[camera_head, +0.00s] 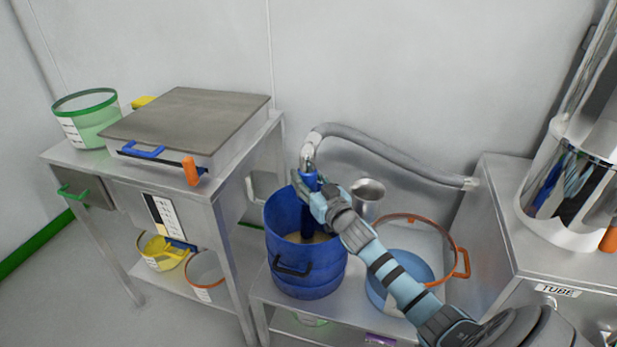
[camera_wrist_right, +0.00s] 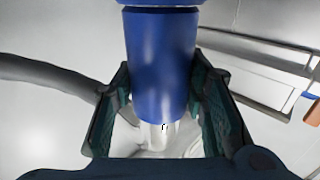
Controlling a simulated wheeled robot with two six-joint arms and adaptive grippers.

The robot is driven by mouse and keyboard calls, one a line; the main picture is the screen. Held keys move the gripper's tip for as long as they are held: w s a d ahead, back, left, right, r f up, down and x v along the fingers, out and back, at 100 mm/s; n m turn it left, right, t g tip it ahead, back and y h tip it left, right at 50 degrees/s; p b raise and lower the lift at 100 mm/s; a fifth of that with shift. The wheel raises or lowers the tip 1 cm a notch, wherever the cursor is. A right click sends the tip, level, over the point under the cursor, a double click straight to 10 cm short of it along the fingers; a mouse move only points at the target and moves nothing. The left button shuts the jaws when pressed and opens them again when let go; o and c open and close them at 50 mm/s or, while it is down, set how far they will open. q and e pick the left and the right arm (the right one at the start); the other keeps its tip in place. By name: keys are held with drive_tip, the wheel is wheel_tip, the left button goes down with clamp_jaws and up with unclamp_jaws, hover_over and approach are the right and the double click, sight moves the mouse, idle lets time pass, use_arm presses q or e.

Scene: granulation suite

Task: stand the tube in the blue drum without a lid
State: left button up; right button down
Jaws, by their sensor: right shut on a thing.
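The open blue drum (camera_head: 291,278) stands on the low steel table, with pale material visible inside. The tube (camera_head: 309,222) is dark blue and roughly upright, with its lower part inside the drum's rim. I cannot tell whether its lower end touches the contents. My right gripper (camera_head: 317,196) is shut around the tube's upper part, above the drum. In the right wrist view the blue tube (camera_wrist_right: 160,62) lies between the two dark green finger pads of the gripper (camera_wrist_right: 162,108). A grey hose (camera_head: 385,150) runs from the tube's top. My left gripper is not in view.
A steel cup (camera_head: 367,191) stands behind my right arm. An orange-rimmed container (camera_head: 462,262) is right of the drum, partly behind my arm. A steel cabinet labelled TUBE (camera_head: 553,290) is at right. A steel bench (camera_head: 232,165) is close on the left.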

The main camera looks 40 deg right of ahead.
drive_tip(key=shift+r, duration=0.1)
drive_tip(key=c, duration=0.9)
unclamp_jaws()
drive_tip(key=shift+s, duration=0.35)
drive_tip(key=s, duration=0.3)
drive_tip(key=s+a, duration=0.1)
drive_tip(key=s, duration=0.7)
drive_tip(key=shift+s+a, duration=0.15)
drive_tip(key=shift+a, duration=0.1)
